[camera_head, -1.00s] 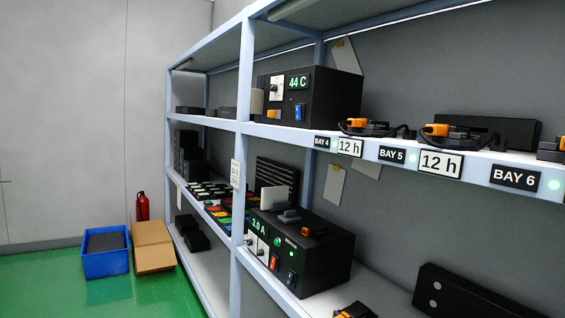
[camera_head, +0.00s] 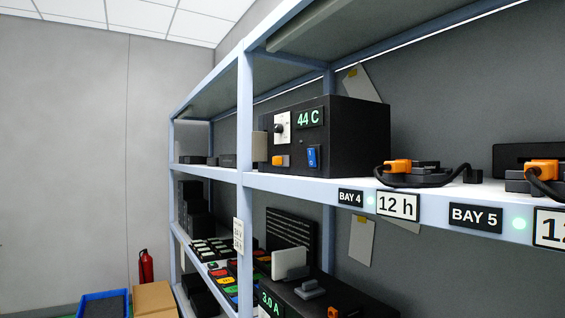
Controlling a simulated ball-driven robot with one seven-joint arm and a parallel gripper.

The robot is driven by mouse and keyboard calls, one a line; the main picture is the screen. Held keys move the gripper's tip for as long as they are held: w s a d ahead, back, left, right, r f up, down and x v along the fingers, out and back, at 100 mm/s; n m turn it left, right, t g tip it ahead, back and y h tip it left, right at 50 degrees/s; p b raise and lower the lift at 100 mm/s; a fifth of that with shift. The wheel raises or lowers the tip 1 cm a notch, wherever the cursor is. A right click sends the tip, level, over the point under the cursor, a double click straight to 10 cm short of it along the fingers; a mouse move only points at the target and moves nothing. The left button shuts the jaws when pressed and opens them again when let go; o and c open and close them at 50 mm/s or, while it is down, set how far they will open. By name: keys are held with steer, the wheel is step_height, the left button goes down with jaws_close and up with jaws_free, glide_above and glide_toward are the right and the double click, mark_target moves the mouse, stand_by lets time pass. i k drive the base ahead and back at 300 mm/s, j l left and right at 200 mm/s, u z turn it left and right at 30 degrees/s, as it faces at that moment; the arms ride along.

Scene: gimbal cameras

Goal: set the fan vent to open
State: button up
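A black unit (camera_head: 355,135) stands on the upper shelf, right of the front post. Its green display (camera_head: 308,118) reads 44 C. Left of the display is a white plate with a dark knob (camera_head: 280,129). Below are an orange piece (camera_head: 278,160) and a blue rocker switch (camera_head: 312,157). A beige-grey piece (camera_head: 260,147) sits at the unit's left side. No part bears a legible fan vent label, so I cannot tell which is the vent or how it is set. My gripper is not in view.
The shelf edge (camera_head: 325,193) carries BAY 4 and BAY 5 labels. A front post (camera_head: 245,120) stands left of the unit. Dark devices with orange parts (camera_head: 397,167) lie to its right. A blue crate (camera_head: 104,304) is on the floor.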

mark_target(282, 161)
steer(key=i+j, duration=0.2)
steer(key=i, duration=0.15)
steer(key=i+j+u, duration=0.1)
steer(key=i, duration=0.3)
steer(key=i+j, duration=0.3)
steer(key=i, duration=0.05)
